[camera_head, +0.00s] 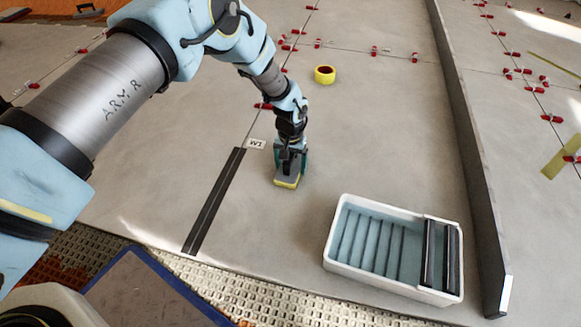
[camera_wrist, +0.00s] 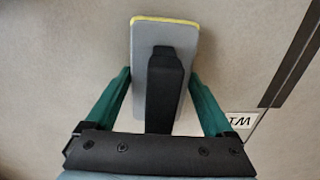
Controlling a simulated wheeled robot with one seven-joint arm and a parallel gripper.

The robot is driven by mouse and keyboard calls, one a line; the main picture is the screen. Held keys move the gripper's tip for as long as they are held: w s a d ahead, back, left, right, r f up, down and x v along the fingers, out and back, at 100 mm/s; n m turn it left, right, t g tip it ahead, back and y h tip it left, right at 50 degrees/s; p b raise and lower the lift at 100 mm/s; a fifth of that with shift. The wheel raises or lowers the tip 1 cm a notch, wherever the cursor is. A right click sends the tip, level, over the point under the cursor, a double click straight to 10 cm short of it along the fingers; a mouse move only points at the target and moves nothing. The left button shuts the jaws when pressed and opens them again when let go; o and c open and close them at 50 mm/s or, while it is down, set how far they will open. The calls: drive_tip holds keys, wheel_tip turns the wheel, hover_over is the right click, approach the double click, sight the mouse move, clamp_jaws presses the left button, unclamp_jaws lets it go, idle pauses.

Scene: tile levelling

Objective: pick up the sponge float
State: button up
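The sponge float is a grey plate with a yellow sponge edge (camera_head: 286,183) and a black handle; it lies on the tiled floor. In the wrist view the float (camera_wrist: 188,45) points away from me, with its black handle (camera_wrist: 163,85) running down the middle. My gripper (camera_wrist: 163,82) has its two green fingers apart, one on each side of the float and handle, with gaps visible to the handle. In the head view my gripper (camera_head: 291,160) is right over the float and hides most of it. Whether the fingers touch the float's sides cannot be told.
A white wash tub (camera_head: 338,268) with ribs and dark rollers stands at the front right. A dark straightedge (camera_head: 215,200) lies left of the float, near a white label (camera_head: 256,143). A yellow tape roll (camera_head: 324,75) and red levelling clips (camera_head: 374,51) lie farther back. A long upright bar (camera_head: 470,150) runs at the right.

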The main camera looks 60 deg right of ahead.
drive_tip(key=c, duration=1)
